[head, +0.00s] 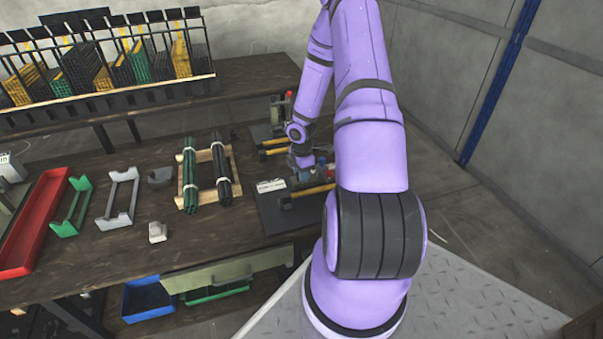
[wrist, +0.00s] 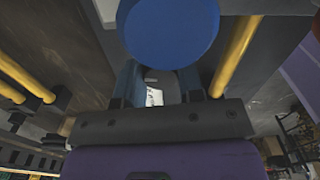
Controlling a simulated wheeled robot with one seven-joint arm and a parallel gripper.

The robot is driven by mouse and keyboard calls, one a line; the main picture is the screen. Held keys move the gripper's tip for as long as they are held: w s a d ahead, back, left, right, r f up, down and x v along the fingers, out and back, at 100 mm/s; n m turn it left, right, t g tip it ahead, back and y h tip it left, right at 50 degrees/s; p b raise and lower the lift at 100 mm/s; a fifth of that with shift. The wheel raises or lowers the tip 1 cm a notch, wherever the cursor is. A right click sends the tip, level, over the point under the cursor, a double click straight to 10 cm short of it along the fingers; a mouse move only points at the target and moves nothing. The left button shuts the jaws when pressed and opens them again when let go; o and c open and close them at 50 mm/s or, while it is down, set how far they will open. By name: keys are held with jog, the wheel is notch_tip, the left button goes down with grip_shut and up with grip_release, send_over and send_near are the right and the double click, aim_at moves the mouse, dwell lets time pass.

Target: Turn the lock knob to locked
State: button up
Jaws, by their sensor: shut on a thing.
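A blue round-faced part (wrist: 170,30), which I take to be the lock knob, fills the top middle of the wrist view. My gripper (wrist: 160,75) reaches up to it with two blue fingers, one on each side, shut on it with a gap between them. The fingertips are hidden behind the round face. In the head view my gripper (head: 303,161) is down at the nearer press, on a dark base plate (head: 270,212) with a white label. My arm hides part of this press, and the knob's marking cannot be read.
A second press with a yellow bar (head: 280,142) stands just behind. To the left on the bench are a wooden rack with green and black rods (head: 206,178), grey and green holders and a red tray (head: 35,225). A rod rack (head: 110,75) stands at the back.

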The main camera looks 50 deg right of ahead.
jog(key=m, duration=1.2)
jog(key=shift+a, duration=0.1)
jog(key=shift+m, duration=2.1)
jog(key=o, duration=0.9)
jog(key=shift+r, duration=0.1)
